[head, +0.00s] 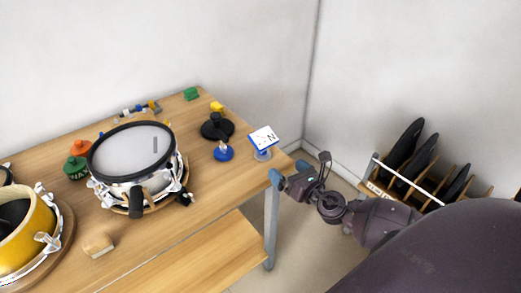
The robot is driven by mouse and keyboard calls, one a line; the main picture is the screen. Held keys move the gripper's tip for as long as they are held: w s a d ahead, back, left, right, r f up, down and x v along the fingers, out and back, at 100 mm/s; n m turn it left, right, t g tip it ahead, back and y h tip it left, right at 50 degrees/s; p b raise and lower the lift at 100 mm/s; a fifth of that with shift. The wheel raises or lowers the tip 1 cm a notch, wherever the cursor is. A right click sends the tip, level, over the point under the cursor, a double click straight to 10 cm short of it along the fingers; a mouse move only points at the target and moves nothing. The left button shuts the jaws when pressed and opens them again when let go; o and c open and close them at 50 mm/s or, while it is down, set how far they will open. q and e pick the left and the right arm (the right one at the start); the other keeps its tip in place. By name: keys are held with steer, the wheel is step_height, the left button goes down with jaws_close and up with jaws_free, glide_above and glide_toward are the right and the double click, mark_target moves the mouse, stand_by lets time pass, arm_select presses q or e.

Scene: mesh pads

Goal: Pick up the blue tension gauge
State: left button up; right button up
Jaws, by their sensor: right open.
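The blue tension gauge (223,153) is a small round blue piece with a pale top. It sits on the wooden table (205,190) towards its right end, in front of a black round object. My right gripper (299,170) comes in from the right and is open and empty. It is just off the table's right corner, to the right of the gauge and clear of it. My left gripper is not in view.
A black round-based object (217,127) is behind the gauge. A snare drum (131,150) stands to the left. A rack of black pads (405,152) stands at the right.

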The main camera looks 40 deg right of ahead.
mark_target(263, 143)
steer(key=shift+w+a+r+n+t+y, duration=0.1)
steer(key=shift+w+r+n, duration=0.35)
steer(key=shift+w, duration=1.55)
steer(key=shift+w+a+r+n+t+y, duration=0.1)
steer(key=shift+w+n, duration=0.5)
steer(key=shift+w, duration=1.4)
steer(key=shift+w+a+r+n+t+y, duration=0.1)
steer(key=shift+w+r+n, duration=0.35)
steer(key=shift+w, duration=1.55)
steer(key=shift+f, duration=0.15)
steer(key=c, duration=0.9)
steer(key=shift+c, duration=0.9)
